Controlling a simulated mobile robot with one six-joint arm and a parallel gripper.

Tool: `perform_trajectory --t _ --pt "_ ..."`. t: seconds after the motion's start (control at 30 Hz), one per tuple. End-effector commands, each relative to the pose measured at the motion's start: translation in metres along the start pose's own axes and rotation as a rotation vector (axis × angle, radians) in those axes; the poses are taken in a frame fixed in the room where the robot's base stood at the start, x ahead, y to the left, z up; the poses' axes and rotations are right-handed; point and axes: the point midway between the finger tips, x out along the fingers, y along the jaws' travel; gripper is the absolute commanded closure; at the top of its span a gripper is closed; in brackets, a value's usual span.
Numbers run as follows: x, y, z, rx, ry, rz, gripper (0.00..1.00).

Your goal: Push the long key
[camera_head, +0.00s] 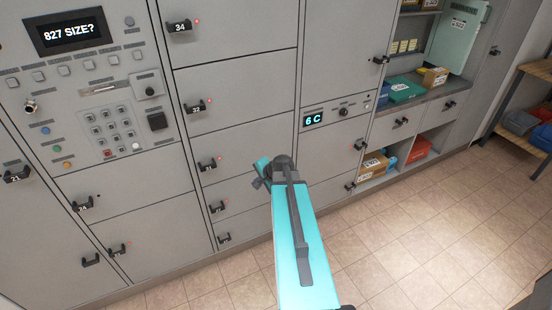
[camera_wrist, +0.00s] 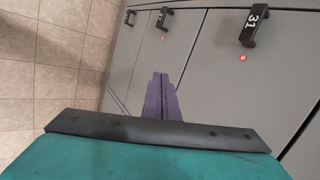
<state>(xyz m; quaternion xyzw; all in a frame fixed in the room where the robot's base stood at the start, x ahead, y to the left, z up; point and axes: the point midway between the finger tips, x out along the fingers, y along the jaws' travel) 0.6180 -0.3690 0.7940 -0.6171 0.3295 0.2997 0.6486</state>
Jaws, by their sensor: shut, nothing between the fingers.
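The control panel (camera_head: 88,95) is at the upper left of the head view, with a display (camera_head: 70,32) reading "827 SIZE?". A row of small grey keys runs under the display, and a keypad (camera_head: 112,130) sits below. I cannot tell which key is the long one at this size. In the wrist view my gripper (camera_wrist: 161,78) shows purple fingers together, empty, in front of grey locker doors. The panel is not in the wrist view.
Locker doors with black numbered handles, such as handle 34 (camera_head: 180,27), surround the panel. A small screen (camera_head: 313,118) reads "6 C". Shelves with parcels (camera_head: 374,165) and a wooden bench (camera_head: 520,100) stand at right. The tiled floor (camera_head: 430,240) is clear.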

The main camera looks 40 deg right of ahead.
Motion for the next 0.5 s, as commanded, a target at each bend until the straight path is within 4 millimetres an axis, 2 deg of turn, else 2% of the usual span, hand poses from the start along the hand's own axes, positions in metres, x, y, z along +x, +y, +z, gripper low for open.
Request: perform_trajectory --t 0.03,0.2,0.37,0.5 --pt "0.013 0.012 0.021 -0.043 -0.027 0.032 1.0" --pt "0.043 0.053 0.081 -0.195 -0.112 0.139 1.0" --pt "0.065 0.097 0.136 -0.346 -0.198 0.239 1.0" --pt "0.078 0.14 0.182 -0.485 -0.279 0.327 1.0"
